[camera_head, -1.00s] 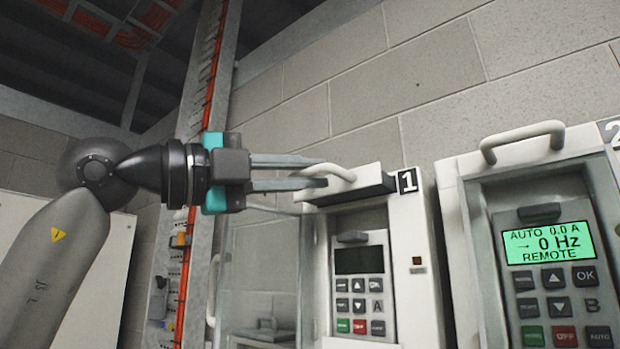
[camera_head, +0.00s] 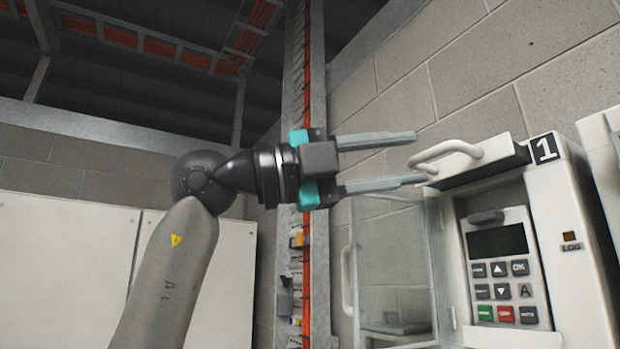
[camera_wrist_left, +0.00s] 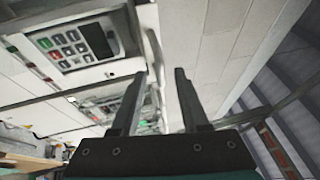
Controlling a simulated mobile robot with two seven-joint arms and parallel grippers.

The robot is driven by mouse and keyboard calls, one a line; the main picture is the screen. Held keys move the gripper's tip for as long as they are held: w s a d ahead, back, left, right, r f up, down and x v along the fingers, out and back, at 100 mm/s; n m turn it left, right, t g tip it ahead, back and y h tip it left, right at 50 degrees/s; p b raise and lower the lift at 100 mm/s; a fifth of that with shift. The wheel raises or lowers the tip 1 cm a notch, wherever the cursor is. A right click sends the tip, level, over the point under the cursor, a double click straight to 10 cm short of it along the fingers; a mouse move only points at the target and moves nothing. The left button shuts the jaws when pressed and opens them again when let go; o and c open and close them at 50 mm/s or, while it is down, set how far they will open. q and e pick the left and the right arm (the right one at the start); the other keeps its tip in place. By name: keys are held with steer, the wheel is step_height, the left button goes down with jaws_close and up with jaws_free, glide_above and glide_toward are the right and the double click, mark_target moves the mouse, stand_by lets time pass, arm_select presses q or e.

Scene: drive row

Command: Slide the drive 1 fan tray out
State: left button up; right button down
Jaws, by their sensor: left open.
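The drive 1 fan tray (camera_head: 478,167) is the pale panel at the top of the drive marked 1, with a light bar handle (camera_head: 447,150) on its front. The tray stands out from the drive, and a dark face shows along its lower edge. My left gripper (camera_head: 419,157) is open and empty. Its two fingers are spread, with their tips close to the left end of the handle and apart from it in the head view. The open fingers (camera_wrist_left: 160,73) also show in the left wrist view. My right gripper is in neither view.
Below the tray is the keypad (camera_head: 502,268) with a dark screen. A clear door (camera_head: 392,262) with a handle stands open at the drive's left. A vertical cable tray (camera_head: 306,240) and pale cabinets (camera_head: 60,265) are farther left. Free space lies left of the tray.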

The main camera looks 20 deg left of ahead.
arm_select(q)
steer(key=b+v, duration=0.2)
steer(key=v, duration=0.9)
steer(key=shift+a, duration=0.15)
